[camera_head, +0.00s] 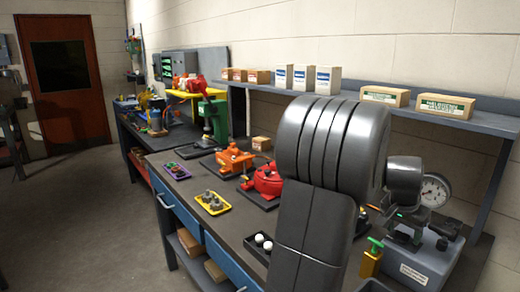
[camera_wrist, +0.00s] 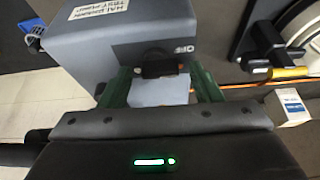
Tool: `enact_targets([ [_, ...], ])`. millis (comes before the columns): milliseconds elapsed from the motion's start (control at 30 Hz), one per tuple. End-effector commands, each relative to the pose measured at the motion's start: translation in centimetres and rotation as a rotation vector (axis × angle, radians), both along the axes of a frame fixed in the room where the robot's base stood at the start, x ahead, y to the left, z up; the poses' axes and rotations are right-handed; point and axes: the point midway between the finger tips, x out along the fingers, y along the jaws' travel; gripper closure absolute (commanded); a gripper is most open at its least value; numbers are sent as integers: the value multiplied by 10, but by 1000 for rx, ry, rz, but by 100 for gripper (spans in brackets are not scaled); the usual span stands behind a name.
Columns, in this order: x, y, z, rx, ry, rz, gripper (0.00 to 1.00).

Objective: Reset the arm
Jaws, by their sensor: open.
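My gripper (camera_wrist: 160,88) shows in the wrist view, its two green fingers spread apart. A pale bluish-white patch (camera_wrist: 158,93) shows between the fingers; I cannot tell what it belongs to or how far off it is. A grey box (camera_wrist: 135,40) with a white label and a dark knob-like part is just beyond the fingertips in the picture. In the head view my arm's dark grey links (camera_head: 330,145) stand large in the foreground over the bench. My gripper's fingers cannot be made out there.
The workbench (camera_head: 225,228) holds a yellow tray (camera_head: 213,203), a purple tray (camera_head: 177,171), an orange device (camera_head: 235,159), a red device (camera_head: 264,180) and a gauge unit (camera_head: 425,255). A wall shelf (camera_head: 490,121) carries several boxes. The floor (camera_head: 80,220) at left is clear.

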Motion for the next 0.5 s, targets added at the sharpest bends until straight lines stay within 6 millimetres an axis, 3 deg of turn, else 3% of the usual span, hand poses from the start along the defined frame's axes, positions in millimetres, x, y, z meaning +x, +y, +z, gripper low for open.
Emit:
enact_targets([
  [500, 3, 1, 1, -2, 1, -323, 42],
])
